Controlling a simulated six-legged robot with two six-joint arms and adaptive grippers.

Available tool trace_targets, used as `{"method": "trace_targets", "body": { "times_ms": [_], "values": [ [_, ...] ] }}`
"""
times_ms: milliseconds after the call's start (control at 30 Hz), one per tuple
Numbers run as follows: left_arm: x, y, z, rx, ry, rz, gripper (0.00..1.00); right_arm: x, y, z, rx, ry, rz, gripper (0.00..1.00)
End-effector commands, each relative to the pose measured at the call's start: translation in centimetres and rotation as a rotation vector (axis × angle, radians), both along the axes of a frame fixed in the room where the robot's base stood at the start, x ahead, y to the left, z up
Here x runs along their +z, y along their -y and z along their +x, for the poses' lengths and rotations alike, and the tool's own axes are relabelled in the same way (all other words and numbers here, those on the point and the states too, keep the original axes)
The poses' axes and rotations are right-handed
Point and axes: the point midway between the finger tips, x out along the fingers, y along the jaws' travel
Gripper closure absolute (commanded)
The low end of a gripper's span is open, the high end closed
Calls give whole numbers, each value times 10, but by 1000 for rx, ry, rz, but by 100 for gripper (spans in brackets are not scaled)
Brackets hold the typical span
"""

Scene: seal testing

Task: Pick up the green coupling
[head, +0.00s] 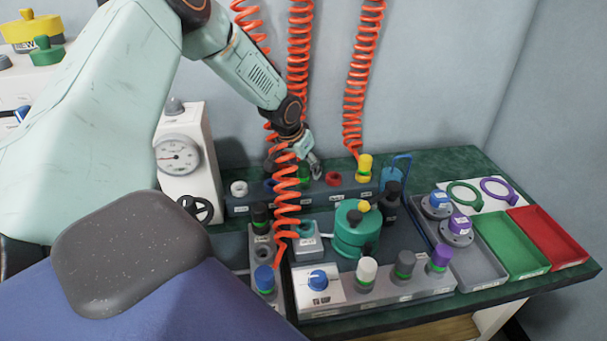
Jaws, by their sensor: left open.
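A small green piece (304,175), which looks like the green coupling, sits in the back rack (240,207). It is partly hidden by an orange coiled hose and by my gripper, so its shape is unclear. My left gripper (315,168) is open and hangs just above and beside it, close to the hose. I cannot tell whether the gripper touches the hose or the green piece. My right gripper is not in view.
The same rack holds a white ring (239,188), a red ring (333,178) and a yellow coupling (364,167). Orange hoses (354,90) hang behind. A teal vessel (352,235) stands in front. A gauge box (180,160) stands left; green (511,246) and red (549,238) trays lie right.

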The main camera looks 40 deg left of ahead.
Motion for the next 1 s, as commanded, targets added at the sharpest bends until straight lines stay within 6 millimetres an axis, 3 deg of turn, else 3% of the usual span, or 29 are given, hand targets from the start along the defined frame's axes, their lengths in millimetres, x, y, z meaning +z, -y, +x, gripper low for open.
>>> {"method": "trace_targets", "body": {
  "times_ms": [67, 733, 1000],
  "values": [
    [0, 0, 0, 0, 0, 0, 42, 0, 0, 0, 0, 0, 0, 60],
    [0, 0, -1, 0, -1, 0, 99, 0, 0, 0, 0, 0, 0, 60],
    [1, 0, 0, 0, 0, 0, 100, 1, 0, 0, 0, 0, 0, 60]
  ]
}}
